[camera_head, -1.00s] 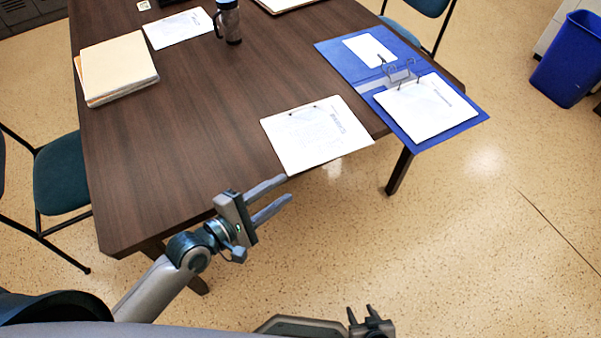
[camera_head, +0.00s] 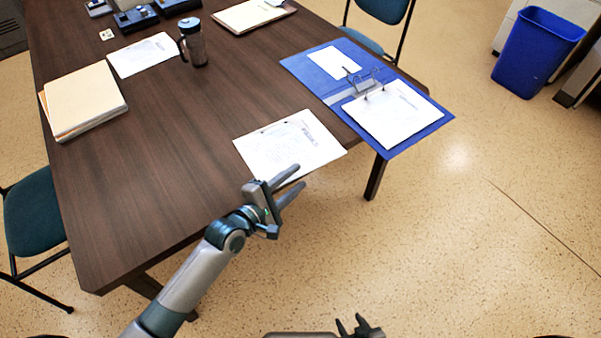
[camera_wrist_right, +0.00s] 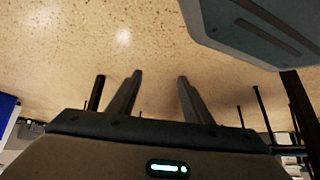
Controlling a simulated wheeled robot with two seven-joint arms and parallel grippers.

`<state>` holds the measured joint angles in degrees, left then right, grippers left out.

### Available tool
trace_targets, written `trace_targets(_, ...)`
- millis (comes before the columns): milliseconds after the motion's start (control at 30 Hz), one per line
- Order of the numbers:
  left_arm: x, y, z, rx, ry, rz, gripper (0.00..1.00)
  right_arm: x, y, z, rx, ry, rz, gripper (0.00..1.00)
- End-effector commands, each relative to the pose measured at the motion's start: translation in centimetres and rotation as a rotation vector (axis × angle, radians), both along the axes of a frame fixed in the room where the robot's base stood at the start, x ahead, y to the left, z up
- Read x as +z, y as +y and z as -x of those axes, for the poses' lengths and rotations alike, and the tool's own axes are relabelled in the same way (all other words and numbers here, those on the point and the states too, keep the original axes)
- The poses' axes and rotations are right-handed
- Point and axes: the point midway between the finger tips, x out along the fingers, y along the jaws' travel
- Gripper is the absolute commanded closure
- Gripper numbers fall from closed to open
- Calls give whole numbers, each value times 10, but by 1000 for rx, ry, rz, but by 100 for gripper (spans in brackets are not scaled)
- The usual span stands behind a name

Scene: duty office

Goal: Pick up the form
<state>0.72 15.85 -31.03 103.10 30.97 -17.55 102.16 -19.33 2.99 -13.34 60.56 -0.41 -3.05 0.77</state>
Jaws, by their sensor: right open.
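The form is likely the white printed sheet (camera_head: 290,145) with two punched holes. It lies near the table's edge, its near right part jutting over that edge. My left gripper (camera_head: 299,180) is just in front of the sheet's near edge, fingers parted with a gap between them. The upper finger overlaps the sheet's near edge in the head view; I cannot tell whether it touches. My right gripper (camera_head: 358,324) is low at the bottom of the head view, away from the table. In the right wrist view the right gripper (camera_wrist_right: 157,80) is open and empty over the floor.
An open blue binder (camera_head: 410,140) with paper overhangs the table (camera_head: 150,195) to the right. Chairs (camera_head: 33,212) flank the table.

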Motion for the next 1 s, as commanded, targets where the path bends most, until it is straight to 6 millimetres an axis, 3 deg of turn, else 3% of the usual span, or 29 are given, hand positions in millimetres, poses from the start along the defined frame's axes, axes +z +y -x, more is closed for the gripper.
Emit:
trace_targets(233,-5,-15,-19,0,2,1,66,-5,-7,9,-3,24,11,55)
trace_targets(633,-6,-18,-23,-1,0,1,66,-7,-15,12,1,27,22,55)
trace_targets(667,-6,-18,-23,0,1,1,68,-6,-15,11,0,26,20,55)
trace_targets(800,-6,-18,-23,0,1,1,100,-5,-12,10,1,22,17,55)
trace_targets(1000,-6,-18,-22,0,2,1,100,-4,-7,9,1,20,10,55)
